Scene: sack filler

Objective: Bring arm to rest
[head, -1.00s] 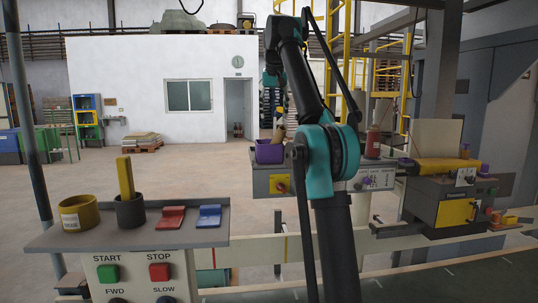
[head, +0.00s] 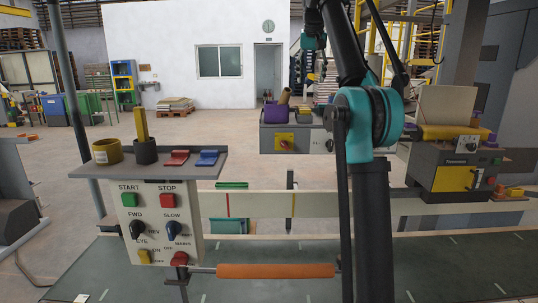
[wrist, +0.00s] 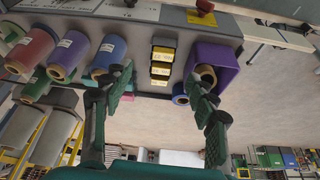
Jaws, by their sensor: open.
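My gripper (head: 311,68) hangs in the air above the back bench, just right of the purple bin (head: 273,114) in the head view. Its two fingers are spread with nothing between them, as the wrist view also shows (wrist: 158,98). A brown roll (head: 285,96) stands tilted in the purple bin with its top above the rim. In the wrist view the purple bin (wrist: 220,55) and the roll's end (wrist: 207,74) lie behind the right finger, which covers part of them. My upper arm hides part of the bench.
Several coloured spools (wrist: 68,55) and a row of yellow-labelled blocks (wrist: 161,62) are on the bench near the gripper. A control panel (head: 160,220) stands at front left, its shelf (head: 105,165) holding cups and clips. A yellow-fronted machine (head: 455,178) stands right.

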